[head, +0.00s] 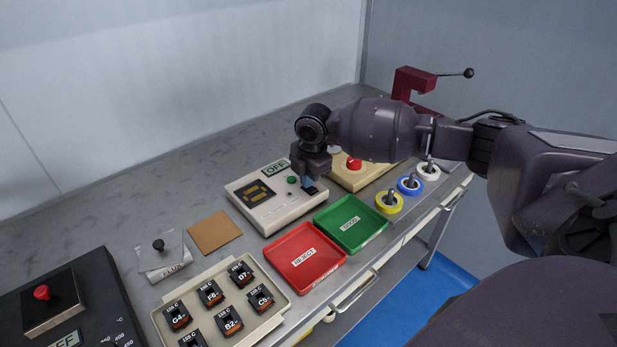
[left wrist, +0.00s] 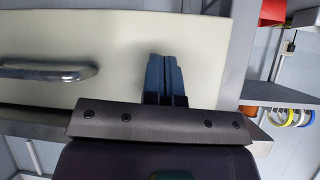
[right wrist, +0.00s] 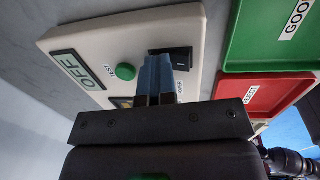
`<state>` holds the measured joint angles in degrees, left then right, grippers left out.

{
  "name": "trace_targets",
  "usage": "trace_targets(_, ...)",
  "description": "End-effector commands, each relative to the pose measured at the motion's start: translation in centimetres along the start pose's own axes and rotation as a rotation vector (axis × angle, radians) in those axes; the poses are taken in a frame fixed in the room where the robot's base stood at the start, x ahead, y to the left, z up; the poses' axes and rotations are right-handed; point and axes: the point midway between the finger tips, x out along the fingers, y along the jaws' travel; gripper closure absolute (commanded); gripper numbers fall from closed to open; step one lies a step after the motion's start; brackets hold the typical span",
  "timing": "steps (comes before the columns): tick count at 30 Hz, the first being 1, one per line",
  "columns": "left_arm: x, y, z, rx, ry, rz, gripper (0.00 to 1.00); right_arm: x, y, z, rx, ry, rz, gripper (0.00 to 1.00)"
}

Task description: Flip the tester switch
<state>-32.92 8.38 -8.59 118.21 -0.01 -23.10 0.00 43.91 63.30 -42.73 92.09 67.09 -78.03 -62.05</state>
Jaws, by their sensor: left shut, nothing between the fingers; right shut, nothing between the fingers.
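The tester (head: 270,208) is a cream box on the bench with a dark display, an "OFF" label and a green button; in the right wrist view its body (right wrist: 120,45) fills the upper left. Its black rocker switch (right wrist: 181,56) sits beside the green TEST button (right wrist: 125,71). My right gripper (head: 307,183) is shut and empty, its blue fingertips (right wrist: 158,70) at or just over the switch; contact is unclear. My left gripper (left wrist: 166,65) is shut and empty in front of a pale drawer panel, away from the tester.
A red REJECT tray (head: 285,272) and a green GOOD tray (head: 370,234) lie in front of the tester. A rack of labelled parts (head: 170,340) stands at left. Yellow, blue and white spools (head: 389,208) stand right, near a red-button box (head: 372,177).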

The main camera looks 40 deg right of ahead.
Motion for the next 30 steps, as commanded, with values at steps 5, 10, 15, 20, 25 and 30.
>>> trace_targets(5, -0.1, 0.0, -1.0, -0.001, 0.014, 0.0, 1.0, 0.0, -0.7, 0.0, -0.001, 0.0, -0.007, 1.0)
trace_targets(10, -0.1, 0.0, -2.1, 0.0, 0.033, 0.0, 1.0, -0.2, -1.1, 0.0, -0.001, 0.0, -0.007, 1.0)
trace_targets(15, -0.2, -0.1, -2.5, 0.0, 0.034, 0.0, 1.0, -0.4, -1.4, -0.1, -0.001, 0.0, -0.005, 1.0)
trace_targets(20, -0.2, -0.1, -2.6, 0.001, 0.038, 0.0, 1.0, -0.3, -1.5, -0.1, -0.001, 0.001, -0.005, 1.0)
trace_targets(25, -0.4, -0.2, -2.7, 0.003, 0.041, -0.001, 1.0, -0.3, -1.5, -0.1, -0.001, 0.001, -0.005, 1.0)
trace_targets(30, -0.5, -0.2, -2.8, 0.004, 0.046, -0.001, 1.0, -0.3, -1.5, 0.0, -0.001, 0.001, -0.004, 1.0)
